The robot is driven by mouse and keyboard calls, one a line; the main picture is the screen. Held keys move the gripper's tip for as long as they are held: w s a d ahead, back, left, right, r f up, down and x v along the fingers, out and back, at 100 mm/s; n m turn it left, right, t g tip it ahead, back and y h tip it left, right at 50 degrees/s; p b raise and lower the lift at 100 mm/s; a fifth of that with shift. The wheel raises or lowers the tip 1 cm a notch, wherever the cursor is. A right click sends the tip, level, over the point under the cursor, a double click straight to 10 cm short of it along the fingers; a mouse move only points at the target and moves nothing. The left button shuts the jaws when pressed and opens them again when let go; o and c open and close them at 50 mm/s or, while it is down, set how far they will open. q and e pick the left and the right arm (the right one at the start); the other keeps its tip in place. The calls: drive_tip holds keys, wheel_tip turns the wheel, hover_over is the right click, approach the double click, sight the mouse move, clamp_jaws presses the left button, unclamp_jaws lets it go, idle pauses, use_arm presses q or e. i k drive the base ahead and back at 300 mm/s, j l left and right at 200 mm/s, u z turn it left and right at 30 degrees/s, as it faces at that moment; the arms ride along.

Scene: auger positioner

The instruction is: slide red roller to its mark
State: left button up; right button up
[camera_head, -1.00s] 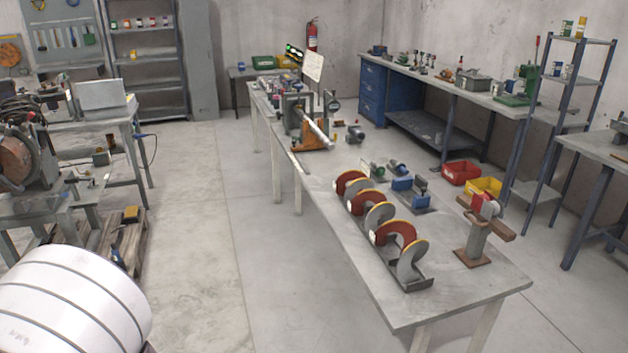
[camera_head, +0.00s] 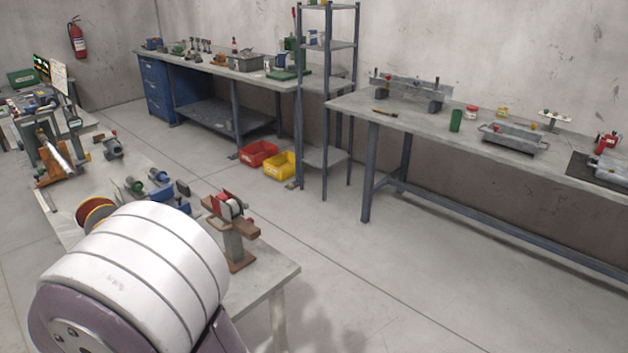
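I cannot make out for sure which thing is the red roller, and no mark shows clearly. A stand with a red part and a pale round part (camera_head: 234,208) is at the right end of the long table. Small red-topped items (camera_head: 607,142) sit at the right edge of the right bench. The auger's red and yellow end (camera_head: 93,212) shows at the left; my own white ribbed arm part hides the rest. Neither of my grippers is in view.
The long grey table (camera_head: 262,284) is partly blocked by my arm part. A right bench (camera_head: 385,117) holds metal fixtures, including a long one (camera_head: 411,88). Red (camera_head: 258,153) and yellow (camera_head: 281,165) bins stand by a shelf rack. Open floor lies at the lower right.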

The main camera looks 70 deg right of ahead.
sight(225, 196)
drive_tip(key=k+l, duration=0.15)
drive_tip(key=l, duration=0.45)
drive_tip(key=k+l+z, duration=0.1)
drive_tip(key=l, duration=0.5)
drive_tip(key=k+l+z, duration=0.1)
drive_tip(key=l, duration=0.5)
drive_tip(key=k+l, duration=0.25)
drive_tip(key=l, duration=0.35)
drive_tip(key=k+l+z, duration=0.1)
drive_tip(key=l, duration=0.55)
drive_tip(key=k+l, duration=0.1)
drive_tip(key=l, duration=0.5)
drive_tip(key=i+l+u, duration=0.3)
drive_tip(key=i, duration=0.15)
drive_tip(key=i+l+u, duration=0.25)
drive_tip(key=i, duration=0.15)
